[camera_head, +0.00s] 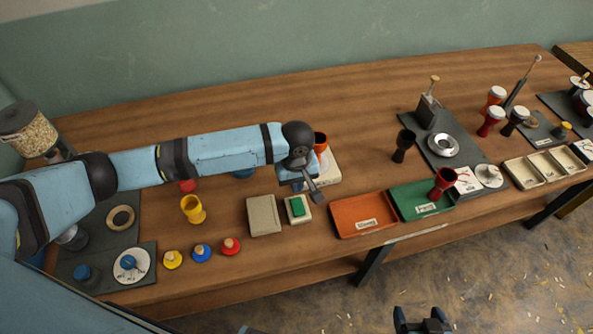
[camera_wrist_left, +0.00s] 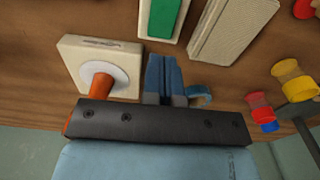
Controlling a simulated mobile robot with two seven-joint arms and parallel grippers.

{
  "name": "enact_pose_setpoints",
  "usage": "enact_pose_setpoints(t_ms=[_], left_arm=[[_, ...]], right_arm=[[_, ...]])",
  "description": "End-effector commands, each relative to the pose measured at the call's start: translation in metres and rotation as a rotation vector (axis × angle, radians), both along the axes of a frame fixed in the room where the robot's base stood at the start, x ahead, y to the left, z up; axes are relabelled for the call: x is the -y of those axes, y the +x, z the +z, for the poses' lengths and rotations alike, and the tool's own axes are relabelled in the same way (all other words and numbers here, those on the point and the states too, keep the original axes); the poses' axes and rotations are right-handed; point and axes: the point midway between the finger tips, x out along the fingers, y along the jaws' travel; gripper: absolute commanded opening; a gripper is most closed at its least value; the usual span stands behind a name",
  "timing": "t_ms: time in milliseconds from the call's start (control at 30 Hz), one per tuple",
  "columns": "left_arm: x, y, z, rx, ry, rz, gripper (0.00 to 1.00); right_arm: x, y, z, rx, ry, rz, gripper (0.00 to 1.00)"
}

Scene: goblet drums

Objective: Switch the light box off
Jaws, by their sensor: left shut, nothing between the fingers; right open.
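A pale square box (camera_head: 329,172) with an orange goblet drum (camera_head: 320,142) on it stands behind my left gripper, partly hidden by it. In the left wrist view this box (camera_wrist_left: 70,52) has a pale round disc under the drum (camera_wrist_left: 101,86). A green rocker or button (camera_head: 297,206) sits on a small white base in front of it; the green part (camera_wrist_left: 165,15) also shows in the wrist view. My left gripper (camera_head: 314,193) is shut and empty, above the table just behind and right of the green part. My right gripper (camera_head: 422,322) is open and empty at the bottom edge.
A beige block (camera_head: 263,215) stands left of the green part. Orange (camera_head: 362,214) and green (camera_head: 420,201) trays lie to the right, a red drum (camera_head: 444,183) on the green one. Yellow, blue and red pieces (camera_head: 201,252) are at left. Bare table lies behind my left arm.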

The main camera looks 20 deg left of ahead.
Motion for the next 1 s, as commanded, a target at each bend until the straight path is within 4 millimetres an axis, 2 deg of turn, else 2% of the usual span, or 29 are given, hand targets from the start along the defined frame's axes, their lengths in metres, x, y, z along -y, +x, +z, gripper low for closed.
enact_pose_setpoints(t_ms=[33, 200, 400, 833, 1000], left_arm=[[0.0, 0.0, -0.011, -0.003, 0.002, 0.001, 0.0], [0.0, 0.0, -0.04, -0.002, 0.001, 0.0, 0.0], [0.0, 0.0, -0.058, -0.001, 0.001, -0.001, 0.0], [0.0, 0.0, -0.061, -0.003, -0.002, -0.001, 0.0], [0.0, 0.001, -0.061, -0.061, -0.039, 0.003, 0.0]], right_arm=[[0.0, 0.0, 0.001, 0.001, 0.0, 0.0, 0.82], [0.0, 0.001, 0.003, 0.004, 0.002, 0.001, 0.82], [-0.001, 0.001, 0.005, 0.005, 0.003, 0.002, 0.82], [-0.002, 0.0, 0.005, 0.002, 0.002, 0.002, 0.82], [-0.001, -0.001, 0.025, -0.004, 0.0, 0.002, 0.82]])
